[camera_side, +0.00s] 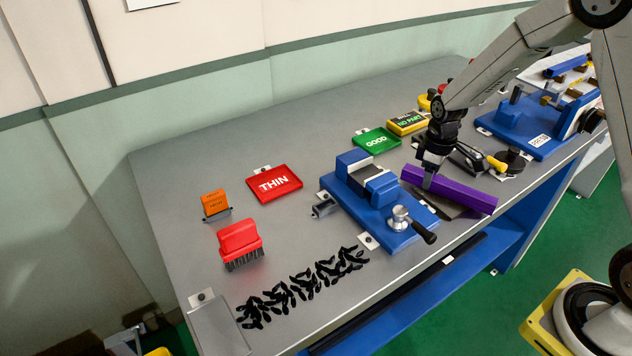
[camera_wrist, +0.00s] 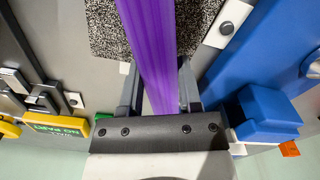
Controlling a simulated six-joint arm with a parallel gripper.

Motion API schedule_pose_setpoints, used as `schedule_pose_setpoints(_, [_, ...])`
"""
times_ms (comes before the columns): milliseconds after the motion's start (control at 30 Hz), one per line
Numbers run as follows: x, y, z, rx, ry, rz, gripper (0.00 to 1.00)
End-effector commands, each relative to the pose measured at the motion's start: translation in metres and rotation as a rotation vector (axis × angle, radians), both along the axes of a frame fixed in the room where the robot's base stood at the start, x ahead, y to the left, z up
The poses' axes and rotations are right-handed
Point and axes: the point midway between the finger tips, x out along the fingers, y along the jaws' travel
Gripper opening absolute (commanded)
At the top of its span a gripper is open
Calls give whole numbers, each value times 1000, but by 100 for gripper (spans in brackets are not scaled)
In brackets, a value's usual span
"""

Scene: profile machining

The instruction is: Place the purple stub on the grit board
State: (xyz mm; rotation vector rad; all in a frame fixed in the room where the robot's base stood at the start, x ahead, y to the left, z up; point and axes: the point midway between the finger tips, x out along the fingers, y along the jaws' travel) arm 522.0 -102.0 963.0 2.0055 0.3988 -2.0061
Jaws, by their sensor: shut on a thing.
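The purple stub (camera_side: 460,193) is a long square bar, gripped near its left part in the side view. My gripper (camera_side: 430,182) is shut on it from above. In the wrist view the purple stub (camera_wrist: 153,45) runs between the two fingers of my gripper (camera_wrist: 158,88) and out past the top edge. The grit board (camera_side: 449,210) is a dark flat plate under the stub, partly hidden by it. In the wrist view the speckled grit board (camera_wrist: 108,28) shows on both sides of the stub. I cannot tell whether the stub touches it.
A blue vise (camera_side: 385,222) with a handle stands just left of the grit board. Green GOOD (camera_side: 377,140), red THIN (camera_side: 274,183) and yellow NO PART (camera_side: 407,123) trays lie behind. A red brush (camera_side: 240,240) and black shavings (camera_side: 300,288) lie front left. A blue fixture (camera_side: 530,125) stands right.

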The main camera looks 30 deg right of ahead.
Motion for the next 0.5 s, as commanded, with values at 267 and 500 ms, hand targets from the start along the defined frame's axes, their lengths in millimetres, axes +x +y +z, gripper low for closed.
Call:
schedule_pose_setpoints(267, [0, 0, -3, 0, 0, 0, 53])
schedule_pose_setpoints(500, [0, 0, -3, 0, 0, 0, 79])
